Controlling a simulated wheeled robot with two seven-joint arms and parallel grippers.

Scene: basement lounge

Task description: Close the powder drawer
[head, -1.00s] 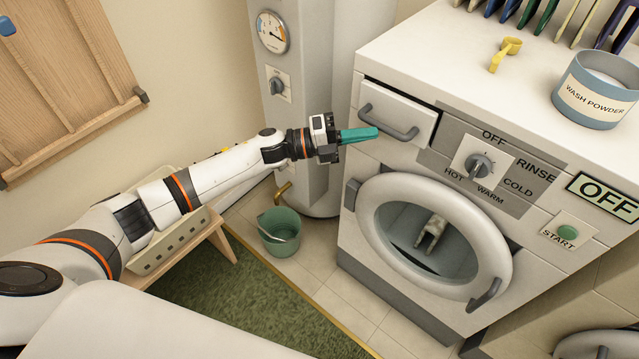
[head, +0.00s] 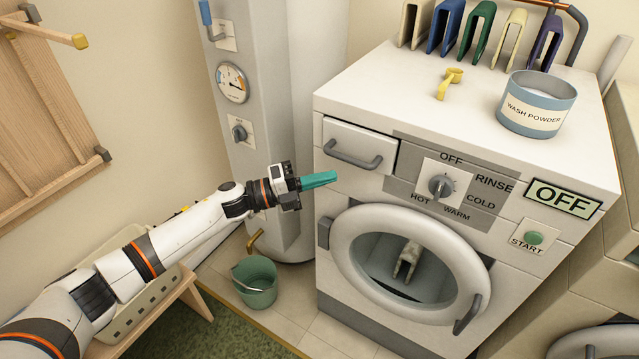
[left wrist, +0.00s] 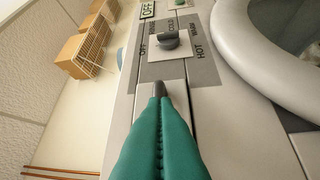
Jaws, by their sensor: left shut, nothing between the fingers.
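The powder drawer (head: 350,165) is the pale front with a grey bar handle (head: 352,155) at the upper left of the white washing machine (head: 345,235). It looks nearly flush, with a thin dark line along its top and right edges; I cannot tell whether it is fully in. My left gripper (head: 333,176) has its teal fingers shut and empty, by the drawer's lower left corner, below the handle. In the left wrist view the shut fingers (left wrist: 158,105) point along the machine front, with a dark handle end beyond their tips. My right gripper is out of view.
The round door (head: 345,262) below has a handle at its lower right. A wash powder tub (head: 537,122) and a yellow scoop (head: 449,84) stand on top. A grey boiler (head: 285,90) is behind my gripper. A green bucket (head: 255,285) is on the floor.

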